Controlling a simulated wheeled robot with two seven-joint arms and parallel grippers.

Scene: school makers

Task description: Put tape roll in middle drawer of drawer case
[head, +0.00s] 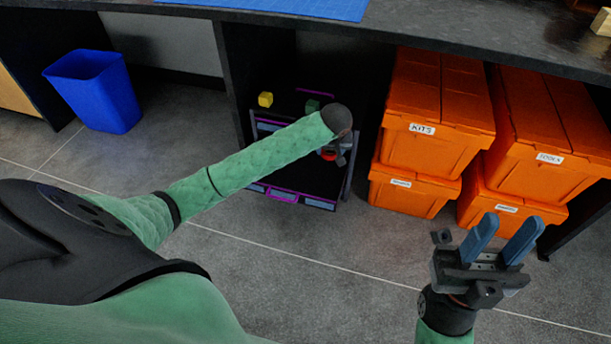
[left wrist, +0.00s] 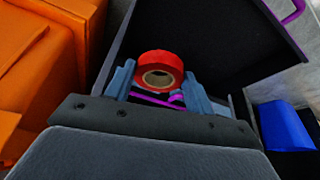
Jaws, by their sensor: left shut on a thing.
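A red tape roll (left wrist: 160,58) is held between the blue fingers of my left gripper (head: 338,150). Only a sliver of the roll (head: 328,156) shows in the head view, behind the gripper and wrist. The dark drawer case (head: 348,178) with purple trim stands under the bench. One drawer appears pulled out, its front edge with labels and purple handles (head: 284,195) low in the head view. The left gripper is above this dark open area; my forearm hides part of the case. Which drawer is open I cannot tell. My right gripper (head: 502,240) is open and empty at the right.
A yellow cube (head: 265,99) and a green cube (head: 312,105) sit on top of the case. Stacked orange bins (head: 425,145) stand close to its right. A blue waste bin (head: 95,90) is at the left. The bench top (head: 450,35) overhangs. The front floor is clear.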

